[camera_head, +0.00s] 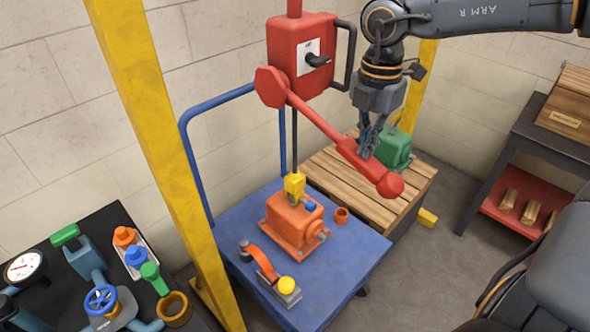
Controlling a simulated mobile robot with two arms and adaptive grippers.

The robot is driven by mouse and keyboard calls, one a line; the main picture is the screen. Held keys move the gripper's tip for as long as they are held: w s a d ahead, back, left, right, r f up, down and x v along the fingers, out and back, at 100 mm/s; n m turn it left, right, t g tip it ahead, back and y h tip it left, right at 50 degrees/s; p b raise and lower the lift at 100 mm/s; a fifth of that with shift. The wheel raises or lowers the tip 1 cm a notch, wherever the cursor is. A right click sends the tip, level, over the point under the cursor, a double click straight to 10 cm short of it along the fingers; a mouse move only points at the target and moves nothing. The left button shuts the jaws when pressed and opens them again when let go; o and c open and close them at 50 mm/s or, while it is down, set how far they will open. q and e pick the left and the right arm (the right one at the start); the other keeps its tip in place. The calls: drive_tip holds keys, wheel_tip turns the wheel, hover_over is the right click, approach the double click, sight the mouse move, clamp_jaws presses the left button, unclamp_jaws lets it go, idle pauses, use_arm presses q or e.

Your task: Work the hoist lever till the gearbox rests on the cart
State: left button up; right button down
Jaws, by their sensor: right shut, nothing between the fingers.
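The red hoist (300,55) hangs at the top middle, with a black switch on its white plate. Its red lever (318,121) slopes down right to a thick grip and round knob. My right gripper (366,154) is shut and empty, its fingers at the lever's grip; I cannot tell whether they touch it. The orange gearbox (283,222) is under the yellow hook (294,186) on the hoist's line. It appears on or just above the blue cart (340,262); its underside contact is not clear. My left gripper is out of view.
A green gearbox (395,150) sits on a wooden slatted crate (345,192) behind the cart. A yellow post (165,140) stands at left. A dark bench with a gauge (24,267) and valves is lower left. A dark shelf stand (520,140) is at right.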

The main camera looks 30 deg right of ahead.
wheel_tip(320, 180, up, 16)
drive_tip(key=p, duration=0.8)
drive_tip(key=shift+f, duration=0.2)
drive_tip(key=shift+f, duration=0.15)
wheel_tip(320, 180, down, 2)
drive_tip(key=shift+b, duration=0.9)
drive_tip(key=shift+f, duration=0.1)
drive_tip(key=shift+s+d+f+b, duration=0.1)
drive_tip(key=shift+s+f+b, duration=0.05)
drive_tip(key=shift+f+b, duration=0.75)
drive_tip(key=shift+s+f+b, duration=0.2)
drive_tip(key=shift+f+b, duration=0.65)
drive_tip(key=shift+s+d+f+b, duration=0.1)
drive_tip(key=shift+s+f+b, duration=0.05)
drive_tip(key=shift+f+b, duration=0.75)
drive_tip(key=shift+f, duration=0.1)
